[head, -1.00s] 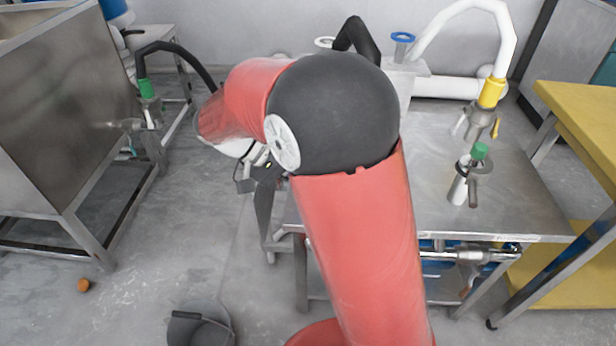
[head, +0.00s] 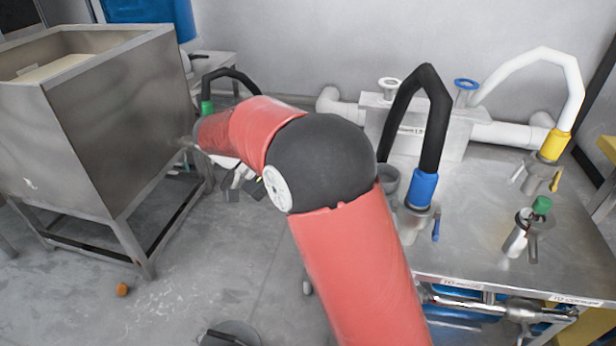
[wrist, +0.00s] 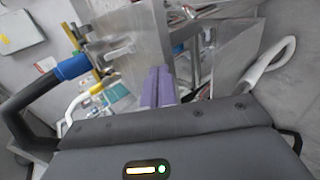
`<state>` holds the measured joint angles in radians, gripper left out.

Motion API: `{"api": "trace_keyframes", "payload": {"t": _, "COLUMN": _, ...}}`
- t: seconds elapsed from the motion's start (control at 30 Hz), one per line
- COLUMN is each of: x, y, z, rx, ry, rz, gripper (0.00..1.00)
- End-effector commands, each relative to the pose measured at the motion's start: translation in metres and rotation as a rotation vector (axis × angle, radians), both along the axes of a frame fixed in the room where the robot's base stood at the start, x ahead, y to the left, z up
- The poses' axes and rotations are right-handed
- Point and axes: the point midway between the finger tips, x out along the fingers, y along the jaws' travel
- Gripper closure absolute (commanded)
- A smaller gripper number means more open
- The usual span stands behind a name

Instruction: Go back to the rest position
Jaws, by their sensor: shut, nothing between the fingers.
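My gripper shows in the wrist view, its two purple fingers (wrist: 158,86) pressed together with nothing between them. In the head view my red arm with its black elbow crosses the middle of the picture. My gripper (head: 236,182) hangs small below the arm's far end, in open space between the steel hopper and the steel table; its fingers are unclear there. No object is held.
A steel hopper (head: 110,110) on legs stands at left. A steel table (head: 475,235) at right carries a black hose with a blue collar (head: 422,190) and a white hose (head: 545,60). An orange ball (head: 122,290) and a dark bucket (head: 232,334) are on the floor.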

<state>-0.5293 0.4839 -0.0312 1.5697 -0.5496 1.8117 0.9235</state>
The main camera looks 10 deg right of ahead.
Motion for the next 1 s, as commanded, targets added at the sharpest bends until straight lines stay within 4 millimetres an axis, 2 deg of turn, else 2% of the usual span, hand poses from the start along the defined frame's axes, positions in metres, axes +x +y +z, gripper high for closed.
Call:
{"api": "trace_keyframes", "payload": {"t": 0.17, "x": -0.002, "y": -0.003, "z": 0.003, "rx": 0.019, "ry": 0.000, "rz": 0.001, "gripper": 1.00}}
{"api": "trace_keyframes", "payload": {"t": 0.33, "x": -0.023, "y": -0.031, "z": 0.021, "rx": 0.178, "ry": -0.010, "rz": 0.028, "gripper": 1.00}}
{"api": "trace_keyframes", "payload": {"t": 0.5, "x": -0.063, "y": -0.066, "z": 0.037, "rx": 0.421, "ry": -0.064, "rz": 0.107, "gripper": 1.00}}
{"api": "trace_keyframes", "payload": {"t": 0.6, "x": -0.088, "y": -0.080, "z": 0.043, "rx": 0.544, "ry": -0.124, "rz": 0.168, "gripper": 1.00}}
{"api": "trace_keyframes", "payload": {"t": 0.8, "x": -0.137, "y": -0.098, "z": 0.046, "rx": 0.726, "ry": -0.295, "rz": 0.311, "gripper": 1.00}}
{"api": "trace_keyframes", "payload": {"t": 1.0, "x": -0.175, "y": -0.105, "z": 0.040, "rx": 0.801, "ry": -0.489, "rz": 0.454, "gripper": 1.00}}
